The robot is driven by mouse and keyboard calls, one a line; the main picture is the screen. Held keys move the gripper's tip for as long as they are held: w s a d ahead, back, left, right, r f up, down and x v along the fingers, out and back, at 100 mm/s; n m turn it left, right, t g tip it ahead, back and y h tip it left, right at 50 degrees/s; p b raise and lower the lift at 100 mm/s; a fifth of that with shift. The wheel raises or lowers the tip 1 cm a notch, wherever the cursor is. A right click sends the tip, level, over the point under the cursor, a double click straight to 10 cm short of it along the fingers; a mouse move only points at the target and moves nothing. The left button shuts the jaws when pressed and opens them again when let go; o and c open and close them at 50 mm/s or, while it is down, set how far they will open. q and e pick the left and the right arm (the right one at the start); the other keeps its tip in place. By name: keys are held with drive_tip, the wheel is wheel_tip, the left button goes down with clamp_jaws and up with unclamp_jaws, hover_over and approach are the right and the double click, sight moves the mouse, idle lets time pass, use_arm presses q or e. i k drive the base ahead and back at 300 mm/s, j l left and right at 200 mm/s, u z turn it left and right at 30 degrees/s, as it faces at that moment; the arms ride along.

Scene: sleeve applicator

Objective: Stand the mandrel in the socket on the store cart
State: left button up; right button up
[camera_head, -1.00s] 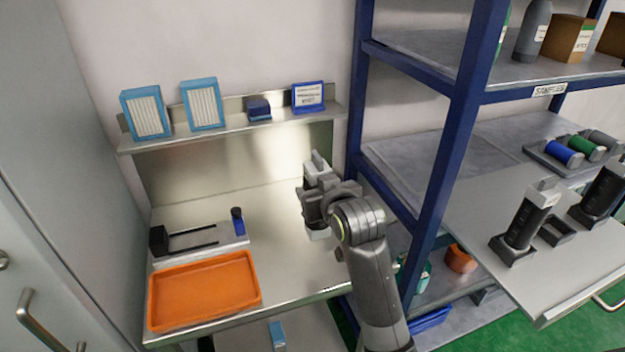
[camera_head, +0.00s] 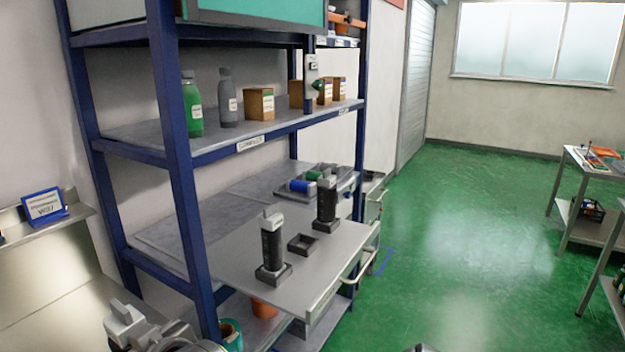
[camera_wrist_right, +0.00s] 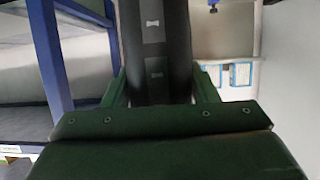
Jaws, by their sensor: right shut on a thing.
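The mandrel (camera_wrist_right: 155,35) is a black cylinder with grey patches, held between the fingers of my right gripper (camera_wrist_right: 158,88) in the right wrist view. In the head view its pale grey top (camera_head: 124,318) shows at the bottom left, beside my right gripper (camera_head: 165,338); the rest is cut off or hidden. Two similar black mandrels (camera_head: 271,243) (camera_head: 326,198) stand upright in square sockets on a grey pull-out shelf (camera_head: 240,262). A square socket (camera_head: 302,244) between them is empty. My left gripper is not in view. I cannot tell which piece is the store cart.
Blue and green rolls (camera_head: 300,186) lie behind the mandrels. Green floor (camera_head: 450,240) is open to the right, with tables (camera_head: 590,172) beyond.

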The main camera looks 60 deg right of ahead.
sight(369, 177)
drive_tip(key=k+z, duration=0.1)
drive_tip(key=z, duration=0.35)
drive_tip(key=k+z, duration=0.1)
drive_tip(key=z, duration=1.85)
drive_tip(key=i+z, duration=0.15)
drive_tip(key=z, duration=0.2)
drive_tip(key=i+l+z, duration=0.1)
drive_tip(key=z, duration=0.25)
drive_tip(key=i+z, duration=0.2)
drive_tip(key=z, duration=0.2)
drive_tip(key=i+j, duration=0.15)
drive_tip(key=i, duration=0.3)
drive_tip(key=i+j+u, duration=0.1)
drive_tip(key=i, duration=0.3)
drive_tip(key=i+j+u, duration=0.1)
drive_tip(key=i, duration=0.35)
drive_tip(key=i+j+u, duration=0.1)
drive_tip(key=i+u, duration=0.25)
drive_tip(key=i, duration=0.3)
drive_tip(key=i+l+u, duration=0.1)
drive_tip(key=i+u, duration=0.25)
drive_tip(key=i, duration=0.3)
drive_tip(key=i+j+u, duration=0.15)
drive_tip(key=i+u, duration=0.75)
drive_tip(key=i+l+u, duration=0.25)
drive_tip(key=i+u, duration=0.5)
drive_tip(key=i+l+u, duration=0.1)
drive_tip(key=u, duration=0.15)
drive_tip(key=i, duration=0.1)
